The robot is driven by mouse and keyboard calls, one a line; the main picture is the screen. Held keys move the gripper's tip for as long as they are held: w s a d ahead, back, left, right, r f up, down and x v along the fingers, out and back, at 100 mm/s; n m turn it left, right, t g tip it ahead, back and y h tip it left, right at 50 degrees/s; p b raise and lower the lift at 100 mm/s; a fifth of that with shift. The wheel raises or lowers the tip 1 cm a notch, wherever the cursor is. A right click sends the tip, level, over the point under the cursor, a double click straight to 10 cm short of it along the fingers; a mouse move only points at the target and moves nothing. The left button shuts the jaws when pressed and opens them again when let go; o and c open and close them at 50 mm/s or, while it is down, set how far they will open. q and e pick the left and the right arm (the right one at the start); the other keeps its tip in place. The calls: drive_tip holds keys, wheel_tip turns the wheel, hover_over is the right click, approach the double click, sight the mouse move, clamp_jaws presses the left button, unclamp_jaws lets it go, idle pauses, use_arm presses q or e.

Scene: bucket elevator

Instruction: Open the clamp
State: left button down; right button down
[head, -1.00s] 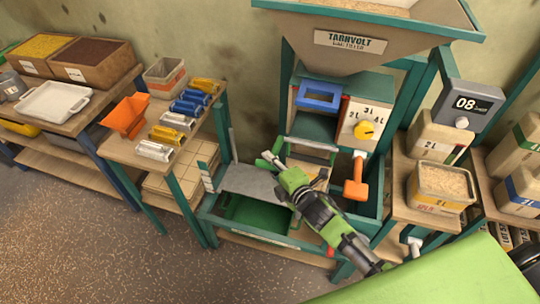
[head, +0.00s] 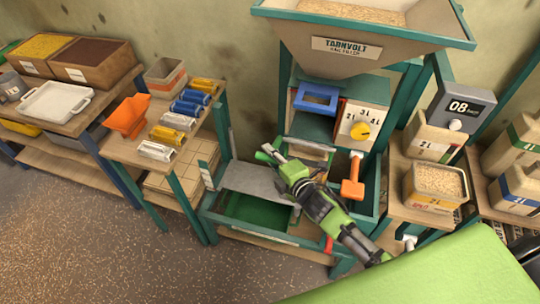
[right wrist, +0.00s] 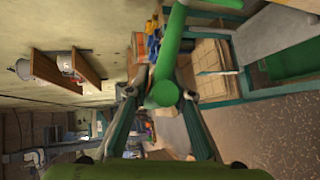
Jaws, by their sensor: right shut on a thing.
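A green bar with a rounded end, which I take to be the clamp's handle (head: 266,154), shows at the tip of my right gripper (head: 279,158) in the head view. In the right wrist view the green handle (right wrist: 169,55) comes down from the top between the dark fingers of my right gripper (right wrist: 160,92). The gripper is shut on it. The rest of the clamp is hidden by the gripper and arm in the head view. My left gripper is not in view.
A grey plate (head: 252,180) lies over the green bin (head: 255,212).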

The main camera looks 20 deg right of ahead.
drive_tip(key=c, duration=2)
unclamp_jaws()
drive_tip(key=shift+w+d+r, duration=0.15)
drive_tip(key=shift+w+r, duration=0.15)
drive_tip(key=shift+r, duration=0.4)
drive_tip(key=shift+o, duration=0.8)
drive_tip(key=shift+s, duration=0.1)
drive_tip(key=shift+s+f, duration=0.1)
drive_tip(key=shift+f, duration=0.15)
drive_tip(key=shift+s, duration=0.15)
drive_tip(key=v, duration=1.1)
drive_tip(key=shift+s, duration=0.4)
drive_tip(key=shift+d+f, duration=0.1)
